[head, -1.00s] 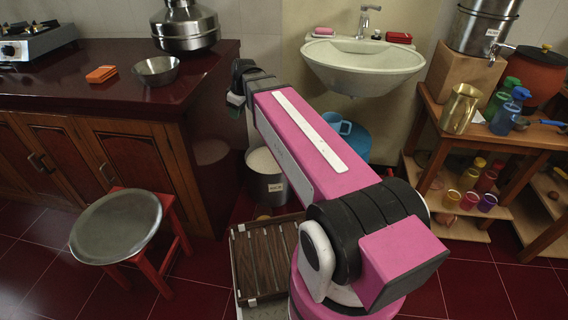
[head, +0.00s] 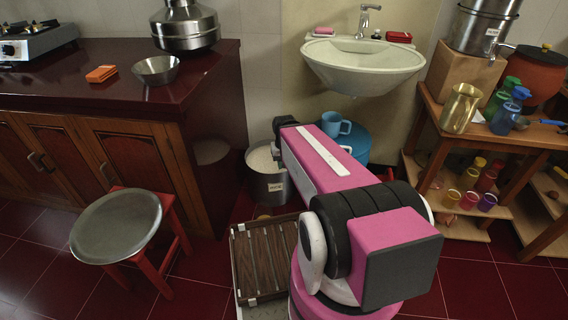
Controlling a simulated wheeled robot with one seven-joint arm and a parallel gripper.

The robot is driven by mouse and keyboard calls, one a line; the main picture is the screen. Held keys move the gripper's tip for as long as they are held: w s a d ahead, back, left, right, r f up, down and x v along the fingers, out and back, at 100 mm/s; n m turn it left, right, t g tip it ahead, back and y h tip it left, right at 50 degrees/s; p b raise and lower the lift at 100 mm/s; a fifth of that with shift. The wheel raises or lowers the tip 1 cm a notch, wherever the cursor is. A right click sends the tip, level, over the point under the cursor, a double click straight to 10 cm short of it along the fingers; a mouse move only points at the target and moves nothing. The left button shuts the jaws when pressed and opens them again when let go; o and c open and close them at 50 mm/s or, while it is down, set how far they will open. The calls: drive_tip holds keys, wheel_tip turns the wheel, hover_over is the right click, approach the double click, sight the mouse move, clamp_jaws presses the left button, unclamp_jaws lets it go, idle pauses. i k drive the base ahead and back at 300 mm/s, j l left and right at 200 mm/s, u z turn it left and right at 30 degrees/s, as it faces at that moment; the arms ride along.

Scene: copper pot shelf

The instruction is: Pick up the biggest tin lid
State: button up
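No thing in view is plainly marked as a tin lid. My pink arm reaches away from me through the middle of the head view, well to the right of the disc. Its dark wrist end shows above the open steel pot, and the gripper's fingers are hidden behind the arm.
The steel pot (head: 266,186) with pale contents stands on the floor by the counter (head: 110,92). A slatted wooden rack (head: 262,262) lies in front of it. A sink (head: 362,68) is on the wall. A wooden shelf (head: 432,118) with bottles and cups stands at right.

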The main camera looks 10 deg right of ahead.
sight(116, 225)
drive_tip(key=u, duration=1.95)
drive_tip(key=j+z, duration=0.25)
drive_tip(key=i, duration=0.05)
